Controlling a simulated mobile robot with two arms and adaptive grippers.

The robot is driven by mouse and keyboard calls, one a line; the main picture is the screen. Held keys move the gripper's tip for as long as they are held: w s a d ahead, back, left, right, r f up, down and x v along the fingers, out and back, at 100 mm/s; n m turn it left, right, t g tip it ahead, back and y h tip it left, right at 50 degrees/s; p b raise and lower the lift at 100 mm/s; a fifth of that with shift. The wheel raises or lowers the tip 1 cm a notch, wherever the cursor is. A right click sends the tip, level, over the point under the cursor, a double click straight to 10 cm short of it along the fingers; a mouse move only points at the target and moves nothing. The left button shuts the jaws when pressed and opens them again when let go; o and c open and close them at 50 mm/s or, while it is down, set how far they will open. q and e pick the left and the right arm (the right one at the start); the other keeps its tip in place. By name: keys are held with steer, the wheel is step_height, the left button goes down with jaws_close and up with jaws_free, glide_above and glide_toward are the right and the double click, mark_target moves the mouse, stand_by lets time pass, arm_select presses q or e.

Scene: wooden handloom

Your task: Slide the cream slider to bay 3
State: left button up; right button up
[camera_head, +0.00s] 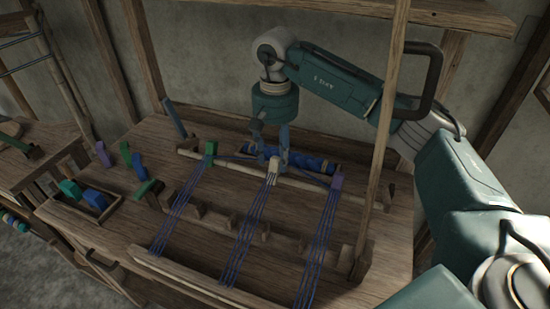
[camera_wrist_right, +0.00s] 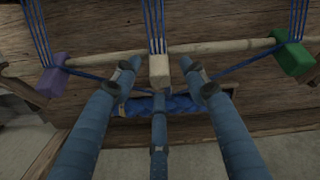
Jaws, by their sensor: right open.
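The cream slider (camera_head: 273,167) sits on a pale wooden rod (camera_head: 300,182) with a bundle of blue threads running from it toward the front. It also shows in the right wrist view (camera_wrist_right: 159,72). My right gripper (camera_head: 273,152) reaches down from above at the slider. In the wrist view its blue fingers (camera_wrist_right: 159,78) are apart, one on each side of the cream slider; I cannot tell whether they touch it. The green slider (camera_head: 210,148) is left of it and the purple slider (camera_head: 337,181) right of it on the rod. No bay numbers are legible. My left gripper is out of view.
A notched wooden rail (camera_head: 222,222) crosses the table under the threads. A blue roll (camera_head: 310,163) lies in a tray behind the rod. A box of coloured blocks (camera_head: 105,211) is at left. A wooden post (camera_head: 382,140) stands near my right arm.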

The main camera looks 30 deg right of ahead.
steer(key=shift+f, duration=1.05)
jaws_close()
steer(key=shift+w+a, duration=0.45)
steer(key=shift+w, duration=0.05)
jaws_free()
steer(key=shift+s, duration=0.1)
step_height(320, 180, up, 12)
